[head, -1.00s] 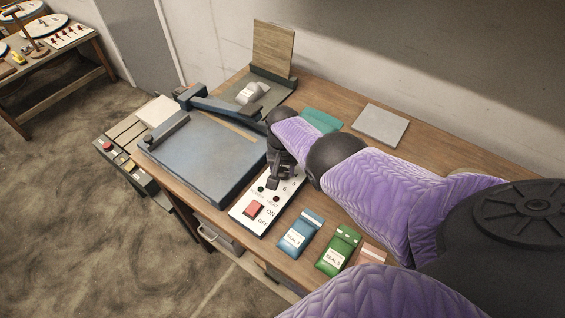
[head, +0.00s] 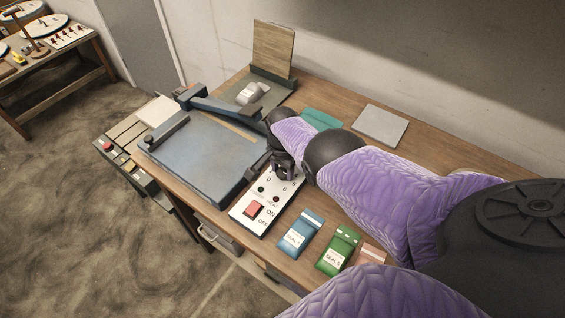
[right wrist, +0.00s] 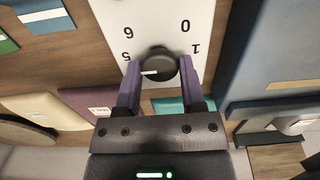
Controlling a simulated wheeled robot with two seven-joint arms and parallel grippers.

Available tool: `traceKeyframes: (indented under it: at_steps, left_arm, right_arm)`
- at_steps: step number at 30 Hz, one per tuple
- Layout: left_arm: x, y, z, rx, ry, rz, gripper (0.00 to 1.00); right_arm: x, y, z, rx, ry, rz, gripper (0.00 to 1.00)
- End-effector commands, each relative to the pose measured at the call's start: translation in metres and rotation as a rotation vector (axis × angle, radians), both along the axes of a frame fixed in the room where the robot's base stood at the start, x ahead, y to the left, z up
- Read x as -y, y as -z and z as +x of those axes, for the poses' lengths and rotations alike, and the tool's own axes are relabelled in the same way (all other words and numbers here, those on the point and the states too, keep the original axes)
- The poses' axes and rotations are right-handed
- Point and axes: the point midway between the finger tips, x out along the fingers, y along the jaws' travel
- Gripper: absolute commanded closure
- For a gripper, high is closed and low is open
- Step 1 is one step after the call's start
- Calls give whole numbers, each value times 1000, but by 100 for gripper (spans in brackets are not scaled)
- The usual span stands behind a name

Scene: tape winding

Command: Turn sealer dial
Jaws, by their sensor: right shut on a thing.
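The sealer's white control panel (head: 250,215) sits at the front right of the blue sealer (head: 198,155). It carries a red ON/OFF switch (head: 254,209) and small indicator spots. In the right wrist view, a round black dial (right wrist: 158,64) with a white mark sits on the panel among the numbers 0, 1, 5 and 6. My right gripper (right wrist: 160,75) has one finger on each side of the dial and is shut on it. In the head view my right gripper (head: 281,168) covers the dial. My left gripper is not in view.
Blue (head: 301,234), green (head: 338,250) and pinkish (head: 371,257) packets lie on the wooden bench right of the panel. A grey square plate (head: 380,125) and a teal piece (head: 320,119) lie farther back. An upright wooden board (head: 273,49) stands at the back.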

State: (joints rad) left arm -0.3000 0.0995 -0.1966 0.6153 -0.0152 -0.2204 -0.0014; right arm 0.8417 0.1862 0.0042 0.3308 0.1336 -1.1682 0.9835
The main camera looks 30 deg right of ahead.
Motion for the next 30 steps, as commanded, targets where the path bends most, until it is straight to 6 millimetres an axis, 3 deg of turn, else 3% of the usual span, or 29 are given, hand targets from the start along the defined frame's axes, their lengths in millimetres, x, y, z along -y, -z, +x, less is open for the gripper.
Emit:
traceKeyframes:
  at_steps: [11,12,16,25,30]
  left_arm:
    - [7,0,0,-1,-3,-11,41]
    - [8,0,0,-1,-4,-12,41]
    - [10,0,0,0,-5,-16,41]
    - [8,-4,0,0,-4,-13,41]
    - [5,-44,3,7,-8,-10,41]
  right_arm:
    - [0,-1,1,5,2,-1,100]
    - [0,-1,1,5,2,-1,43]
    - [0,-1,1,4,2,-1,16]
    - [0,-5,0,2,2,0,15]
    - [0,-48,1,4,2,0,15]
